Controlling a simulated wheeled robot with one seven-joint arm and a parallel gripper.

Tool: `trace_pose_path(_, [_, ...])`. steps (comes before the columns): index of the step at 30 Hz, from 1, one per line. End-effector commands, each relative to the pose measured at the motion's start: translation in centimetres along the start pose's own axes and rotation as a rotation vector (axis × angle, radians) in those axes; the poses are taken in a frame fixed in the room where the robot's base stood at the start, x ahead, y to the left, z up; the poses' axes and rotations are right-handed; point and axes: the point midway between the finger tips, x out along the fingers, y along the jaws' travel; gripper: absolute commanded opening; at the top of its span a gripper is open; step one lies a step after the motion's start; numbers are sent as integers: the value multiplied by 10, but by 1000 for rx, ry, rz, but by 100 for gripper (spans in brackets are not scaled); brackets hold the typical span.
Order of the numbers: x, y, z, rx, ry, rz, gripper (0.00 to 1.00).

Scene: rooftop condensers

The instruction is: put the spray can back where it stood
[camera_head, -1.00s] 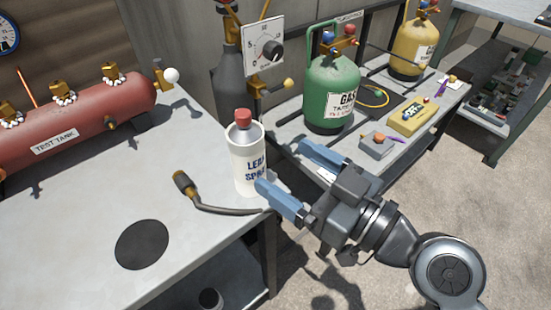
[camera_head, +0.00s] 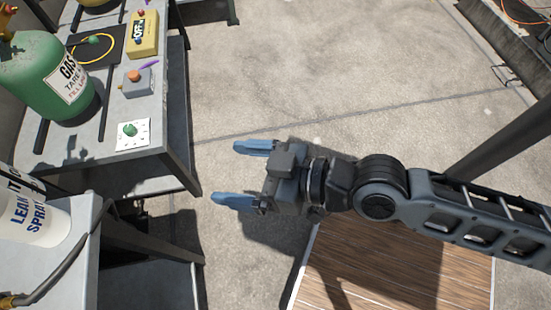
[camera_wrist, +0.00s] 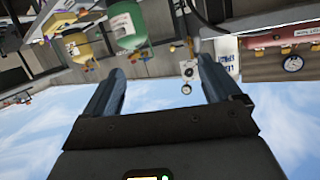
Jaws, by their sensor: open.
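The spray can (camera_head: 36,222), white with dark blue "LEAK SPRAY" lettering, stands on the corner of the grey workbench (camera_head: 78,262) at the left edge of the head view. Its top is cut off there. It also shows upside down in the wrist view (camera_wrist: 226,54), right of the fingers and partly behind one. My gripper (camera_head: 234,173) is open and empty, well to the right of the can and apart from it, over the floor. Its two blue fingers also show in the wrist view (camera_wrist: 160,68).
A second bench (camera_head: 160,165) at upper left holds a green gas cylinder (camera_head: 40,75), a yellow meter (camera_head: 143,35), a grey box (camera_head: 138,83) and a white card (camera_head: 131,134). A dark hose (camera_head: 72,255) lies beside the can. Concrete floor (camera_head: 310,80) is clear beyond my gripper.

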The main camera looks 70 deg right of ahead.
Motion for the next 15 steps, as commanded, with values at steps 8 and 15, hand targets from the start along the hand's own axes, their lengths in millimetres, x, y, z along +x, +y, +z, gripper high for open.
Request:
trace_pose_path(8, [-101,15,9,-33,-5,131,91])
trace_pose_path(15, [-139,10,-1,-53,12,135,91])
